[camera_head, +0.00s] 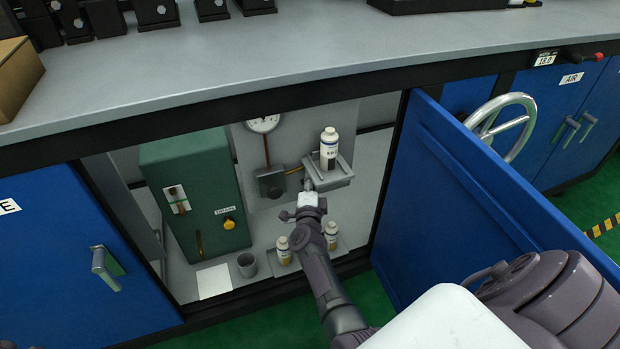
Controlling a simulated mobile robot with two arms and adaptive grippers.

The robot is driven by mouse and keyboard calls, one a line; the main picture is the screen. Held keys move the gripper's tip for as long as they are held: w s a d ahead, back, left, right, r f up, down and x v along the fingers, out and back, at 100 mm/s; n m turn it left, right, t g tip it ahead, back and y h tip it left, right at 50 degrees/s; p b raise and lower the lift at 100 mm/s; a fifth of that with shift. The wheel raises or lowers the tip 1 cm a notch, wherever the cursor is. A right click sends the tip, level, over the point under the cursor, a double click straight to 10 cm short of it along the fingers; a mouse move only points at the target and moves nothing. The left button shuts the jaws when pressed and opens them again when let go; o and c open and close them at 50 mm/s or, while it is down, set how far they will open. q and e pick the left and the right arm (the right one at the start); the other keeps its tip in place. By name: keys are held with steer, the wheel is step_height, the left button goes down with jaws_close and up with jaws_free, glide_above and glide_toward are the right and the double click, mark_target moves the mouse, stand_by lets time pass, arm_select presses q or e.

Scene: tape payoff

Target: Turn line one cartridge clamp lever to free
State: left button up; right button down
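A white bottle (329,148) with a dark label stands upright on a small grey bracket (336,178) inside the open cabinet. No part is marked clearly enough for me to tell it is the line one cartridge clamp lever; it may be small or hidden behind my gripper. My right gripper (308,186) is at the bracket's left front end, below and left of the bottle. Its fingers are small and partly hidden by the wrist, so I cannot tell open from shut, or whether it touches the bracket. My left gripper is out of view.
A dark grey box (270,182) sits below a round gauge (263,124). A green unit (190,165) labelled DRAIN has a yellow knob (229,224). Two bottles (283,250) (331,236) and a grey cup (247,264) stand below. The open blue door (450,200) bounds the right side.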

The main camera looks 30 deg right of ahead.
steer(key=c, duration=1.1)
jaws_free()
